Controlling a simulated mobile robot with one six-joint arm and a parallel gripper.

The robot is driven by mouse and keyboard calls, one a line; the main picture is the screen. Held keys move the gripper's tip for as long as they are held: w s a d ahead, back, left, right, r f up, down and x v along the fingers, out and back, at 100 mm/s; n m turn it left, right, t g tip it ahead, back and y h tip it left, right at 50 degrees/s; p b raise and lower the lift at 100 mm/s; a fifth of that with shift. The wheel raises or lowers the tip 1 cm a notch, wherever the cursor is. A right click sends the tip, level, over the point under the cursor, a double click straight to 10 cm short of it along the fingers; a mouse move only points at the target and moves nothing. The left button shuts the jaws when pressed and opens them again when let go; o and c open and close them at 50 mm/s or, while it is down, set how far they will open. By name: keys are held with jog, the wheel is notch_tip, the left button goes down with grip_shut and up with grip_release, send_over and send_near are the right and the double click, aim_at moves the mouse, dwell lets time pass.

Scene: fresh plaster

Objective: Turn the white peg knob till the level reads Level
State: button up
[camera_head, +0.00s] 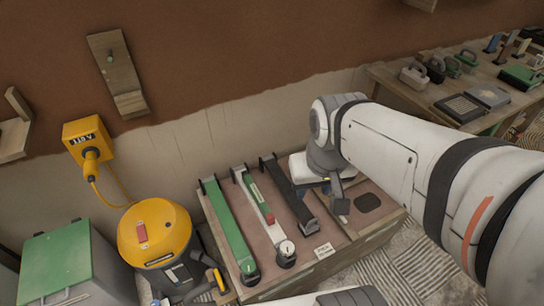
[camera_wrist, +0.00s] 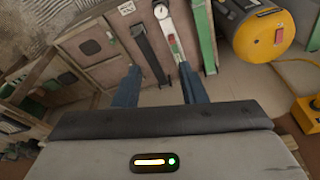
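The white peg knob (camera_head: 287,248) is a round white disc at the near end of a pale bar (camera_head: 250,194) carrying green and red parts. The bar lies on the bench between a green bar and a black bar. In the wrist view the knob (camera_wrist: 161,12) shows at the top, with the bar (camera_wrist: 176,50) running below it. The level's reading is too small to make out. My gripper (camera_wrist: 159,72) has two blue fingers spread apart with nothing held between them. In the head view my gripper (camera_head: 338,196) hangs right of the black bar, apart from the knob.
A green bar (camera_head: 230,230) and a black bar (camera_head: 288,195) flank the pale one on the bench (camera_head: 345,234). A small white card (camera_head: 324,250) lies at the front. A yellow vacuum (camera_head: 155,232) stands left. A tool table (camera_head: 440,106) is at the right.

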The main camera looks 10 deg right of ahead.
jog(key=shift+o, duration=0.7)
jog(key=shift+w+f, duration=0.1)
jog(key=shift+f, duration=0.2)
jog(key=o, duration=0.5)
jog(key=w+f+m+b, duration=0.1)
jog(key=f+b, duration=0.2)
jog(key=f, duration=0.1)
jog(key=w+f+b, duration=0.1)
jog(key=f+b, duration=0.2)
jog(key=w+f+m+b, duration=0.1)
jog(key=w+f+b, duration=0.1)
jog(key=f+b, duration=0.2)
jog(key=shift+a+f+m+g, duration=0.3)
jog(key=shift+a+f+g, duration=0.05)
jog(key=shift+a+g, duration=0.05)
jog(key=shift+o, duration=0.2)
jog(key=m+g+b, duration=0.2)
jog(key=m+b, duration=0.6)
jog(key=b, duration=1.4)
send_over(287, 246)
notch_tip(287, 246, down, 33)
notch_tip(287, 246, down, 8)
jog(key=b, duration=0.3)
jog(key=shift+b, duration=0.35)
jog(key=shift+c, duration=0.3)
jog(key=c, duration=0.9)
jog(key=shift+d, duration=0.4)
jog(key=shift+a, duration=0.45)
